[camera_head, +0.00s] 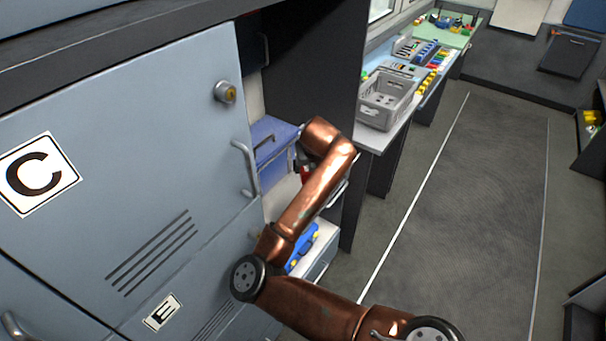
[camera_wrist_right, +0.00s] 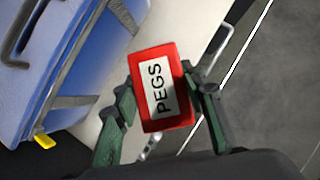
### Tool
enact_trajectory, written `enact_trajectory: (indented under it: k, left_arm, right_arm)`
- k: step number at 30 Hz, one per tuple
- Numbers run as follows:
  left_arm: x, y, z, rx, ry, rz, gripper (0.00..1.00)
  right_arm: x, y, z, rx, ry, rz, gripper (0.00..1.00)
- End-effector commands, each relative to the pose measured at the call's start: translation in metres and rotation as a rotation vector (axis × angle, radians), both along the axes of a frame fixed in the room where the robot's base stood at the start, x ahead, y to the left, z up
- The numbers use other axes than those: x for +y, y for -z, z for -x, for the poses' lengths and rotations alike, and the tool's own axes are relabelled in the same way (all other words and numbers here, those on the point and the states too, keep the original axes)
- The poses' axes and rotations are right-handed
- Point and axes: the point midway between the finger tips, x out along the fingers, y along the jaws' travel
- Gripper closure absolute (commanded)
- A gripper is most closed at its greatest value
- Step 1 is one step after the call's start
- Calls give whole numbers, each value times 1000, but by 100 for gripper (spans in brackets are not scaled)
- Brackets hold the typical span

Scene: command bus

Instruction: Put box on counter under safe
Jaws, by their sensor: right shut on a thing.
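A red box with a white PEGS label (camera_wrist_right: 167,112) is in my right gripper (camera_wrist_right: 159,78), with one green-and-black finger on each side of it in the right wrist view. In the head view, a small red part of the box (camera_head: 305,177) shows beside my copper right arm, which hides most of the gripper. The box is over or near a white counter surface (camera_head: 284,192) in the recess beside the cabinet marked C. Whether it touches that surface, I cannot tell. I cannot clearly make out a safe. My left gripper is not in view.
A blue case (camera_head: 272,142) stands in the recess; it fills the left of the wrist view (camera_wrist_right: 62,65). A grey cabinet door (camera_head: 130,130) is left of my arm. A grey crate (camera_head: 386,100) sits on the side counter. The floor at right is clear.

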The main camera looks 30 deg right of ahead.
Motion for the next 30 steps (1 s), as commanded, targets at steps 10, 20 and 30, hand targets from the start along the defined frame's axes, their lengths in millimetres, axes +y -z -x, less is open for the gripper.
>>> enact_trajectory:
  k: [10, 20, 30]
  left_arm:
    - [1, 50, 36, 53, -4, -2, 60]
    - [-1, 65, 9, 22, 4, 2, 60]
    - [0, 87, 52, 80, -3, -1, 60]
  right_arm:
    - [-39, 61, -60, 8, 2, -1, 88]
    - [-46, 75, -76, 3, -1, -1, 88]
    - [-48, 113, -80, 4, -2, -1, 88]
